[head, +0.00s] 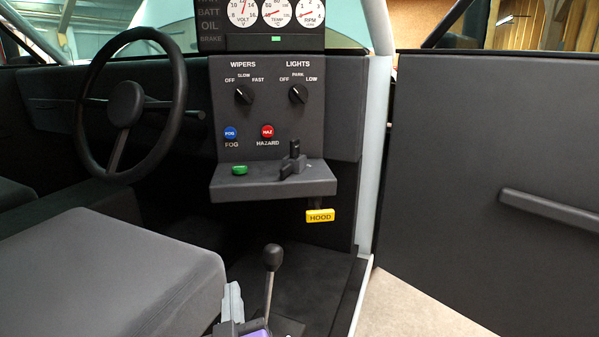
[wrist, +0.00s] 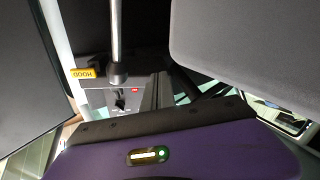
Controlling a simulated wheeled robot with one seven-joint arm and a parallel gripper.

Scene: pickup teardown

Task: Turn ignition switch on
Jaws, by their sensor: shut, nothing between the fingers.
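A black handle (head: 292,162), seemingly the ignition switch, stands on the small dash shelf (head: 318,184). Its marking is too small to read. A green button (head: 239,170) sits left of it on the same shelf. My gripper (head: 233,292) is low at the bottom of the head view, beside the seat, well below and apart from the handle. Its fingers are shut and empty. The wrist view shows the dark fingers (wrist: 160,90) beyond my purple hand, near the shift lever (wrist: 116,40).
The shift lever (head: 271,258) rises between my gripper and the shelf. The yellow HOOD pull (head: 320,215) hangs under the shelf. The seat (head: 120,270) and steering wheel (head: 125,105) are left, the open door (head: 490,190) right. Wiper and light knobs sit above the shelf.

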